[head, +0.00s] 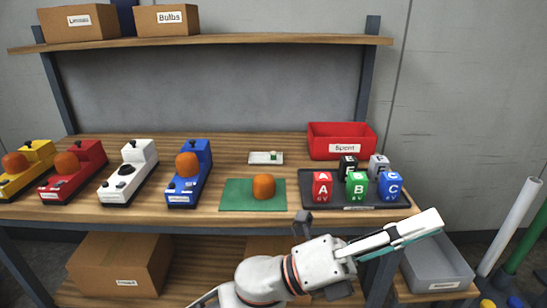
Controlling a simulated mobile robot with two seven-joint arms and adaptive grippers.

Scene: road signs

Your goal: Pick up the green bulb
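A green block lettered B (357,187) sits at the front middle of a dark tray (328,207) on the bench, between a red A block (321,187) and a blue C block (390,187). A tiny white and green item (273,156) sits on a small white dish (257,158). I cannot tell which of these is the green bulb. My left gripper (428,224) reaches in from the bottom, in front of the bench and apart from the tray. It is seen edge-on, so its opening cannot be judged. My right gripper is not in view.
A red bin (342,141) stands behind the tray. An orange dome (263,186) rests on a green mat (238,206). Yellow, red, white and blue devices (187,176) line the left. A grey bin (437,265) is low at right. An overhead shelf (205,41) holds boxes.

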